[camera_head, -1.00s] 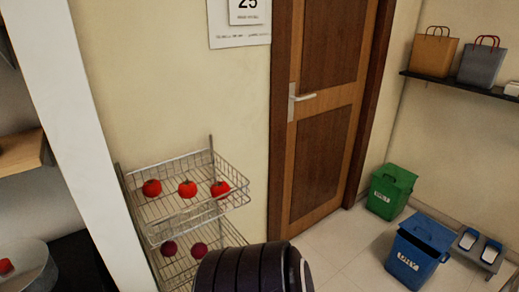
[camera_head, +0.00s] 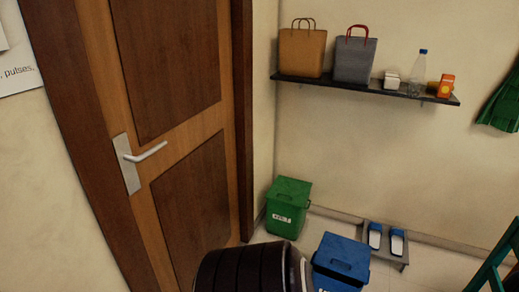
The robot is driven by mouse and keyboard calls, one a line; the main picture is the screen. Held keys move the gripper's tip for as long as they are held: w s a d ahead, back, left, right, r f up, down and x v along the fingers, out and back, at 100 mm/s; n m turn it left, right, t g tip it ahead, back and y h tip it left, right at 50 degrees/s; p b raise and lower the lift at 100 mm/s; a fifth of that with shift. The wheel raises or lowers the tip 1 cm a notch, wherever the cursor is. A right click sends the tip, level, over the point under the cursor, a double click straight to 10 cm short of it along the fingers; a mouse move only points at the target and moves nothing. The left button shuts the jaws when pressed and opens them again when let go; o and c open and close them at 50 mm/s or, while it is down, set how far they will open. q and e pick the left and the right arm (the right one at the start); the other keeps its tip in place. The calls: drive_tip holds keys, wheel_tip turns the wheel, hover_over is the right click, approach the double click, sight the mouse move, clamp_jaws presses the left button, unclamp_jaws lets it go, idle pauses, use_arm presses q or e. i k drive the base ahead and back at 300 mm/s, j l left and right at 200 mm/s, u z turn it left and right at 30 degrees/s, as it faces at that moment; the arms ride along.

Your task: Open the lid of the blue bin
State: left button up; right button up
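The blue bin (camera_head: 342,262) stands on the floor at the lower middle right, right of the green bin. Its lid (camera_head: 343,250) looks closed. A dark ribbed part of my own body covers the bin's lower left side, and the bottom of the bin runs to the picture's edge. Neither of my grippers shows in the head view.
A green bin (camera_head: 288,208) stands by the wall next to the brown door (camera_head: 165,130). A small stand with slippers (camera_head: 386,241) is right of the blue bin. A wall shelf (camera_head: 365,88) holds bags and a bottle. A green frame (camera_head: 497,258) is at the right edge.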

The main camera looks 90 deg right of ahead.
sight(334, 252)
drive_tip(key=l+z, duration=0.4)
drive_tip(key=l, duration=0.2)
drive_tip(key=l+z, duration=0.45)
drive_tip(key=i+l, duration=0.05)
drive_tip(key=l, duration=0.05)
